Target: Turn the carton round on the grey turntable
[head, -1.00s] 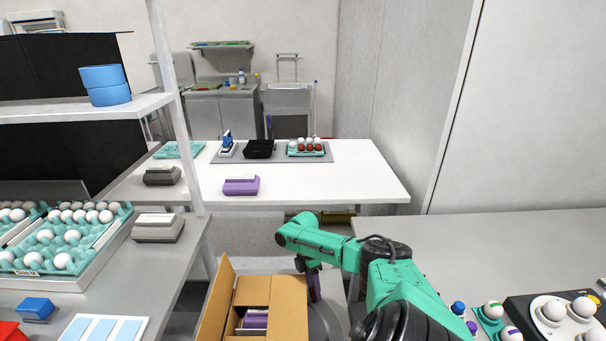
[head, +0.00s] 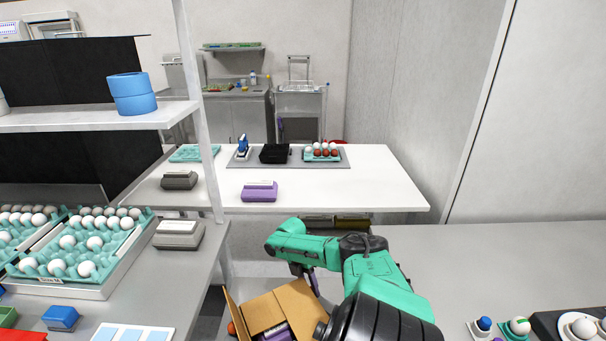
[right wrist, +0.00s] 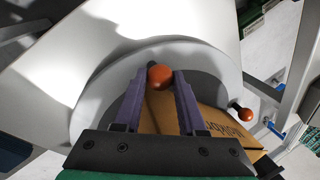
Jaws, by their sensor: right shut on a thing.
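The open brown cardboard carton (head: 262,312) sits at the bottom of the head view, turned at an angle, with purple items inside. In the right wrist view the carton (right wrist: 210,122) lies on the round grey turntable (right wrist: 207,62). My right gripper (right wrist: 160,77) has its purple fingers on either side of an orange ball knob (right wrist: 159,75) and is shut on it. In the head view the right gripper (head: 311,280) is beside the carton's far right side, partly hidden. A second orange knob (right wrist: 246,115) shows at the turntable's right edge. My left gripper is not in view.
A grey table with egg trays (head: 130,258) stands on the left, under a white shelf (head: 100,117). A white table (head: 385,185) with a purple box (head: 259,192) is behind. A grey counter (head: 500,270) on the right has free room.

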